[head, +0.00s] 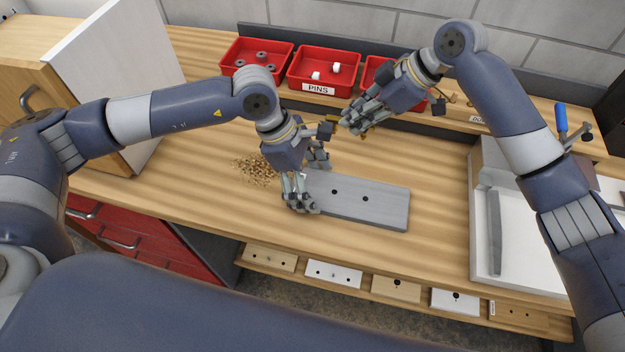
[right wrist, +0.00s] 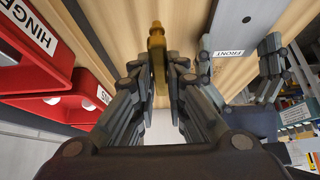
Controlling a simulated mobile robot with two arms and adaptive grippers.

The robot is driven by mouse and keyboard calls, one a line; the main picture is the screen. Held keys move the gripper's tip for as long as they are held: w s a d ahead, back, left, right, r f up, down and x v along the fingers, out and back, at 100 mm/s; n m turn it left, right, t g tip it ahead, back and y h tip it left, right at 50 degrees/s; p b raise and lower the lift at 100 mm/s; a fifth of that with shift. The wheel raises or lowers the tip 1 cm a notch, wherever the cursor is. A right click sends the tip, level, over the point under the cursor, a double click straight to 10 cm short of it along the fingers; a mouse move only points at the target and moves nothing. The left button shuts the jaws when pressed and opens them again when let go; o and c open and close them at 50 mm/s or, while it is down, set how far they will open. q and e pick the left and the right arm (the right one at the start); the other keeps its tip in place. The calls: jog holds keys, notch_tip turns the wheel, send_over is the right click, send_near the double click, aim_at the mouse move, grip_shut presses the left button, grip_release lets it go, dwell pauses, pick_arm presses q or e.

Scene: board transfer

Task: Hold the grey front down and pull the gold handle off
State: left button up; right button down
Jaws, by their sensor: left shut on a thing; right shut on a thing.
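The grey front (head: 385,205) lies flat on the wooden bench, with two dark holes showing on its bare top. My left gripper (head: 310,182) is shut on the left end of the grey front. In the right wrist view, the grey front (right wrist: 232,30) bears a FRONT label, and my left gripper (right wrist: 274,62) is at its edge. My right gripper (head: 352,123) is above the bench, behind the front. It is shut on the gold handle (right wrist: 157,42), which stands clear of the front. The fingers hide part of the handle.
Red bins, one marked PINS (head: 322,72), stand along the back. Wood chips (head: 255,169) lie left of the front. A white tray (head: 515,240) with a grey strip is at the right. Several small panels (head: 333,274) lie on the shelf below the bench edge.

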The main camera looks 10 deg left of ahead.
jog(key=shift+f, duration=2.7)
jog(key=c, duration=1.5)
grip_release()
jog(key=shift+c, duration=0.2)
jog(key=shift+r, duration=0.1)
jog(key=v, duration=1.2)
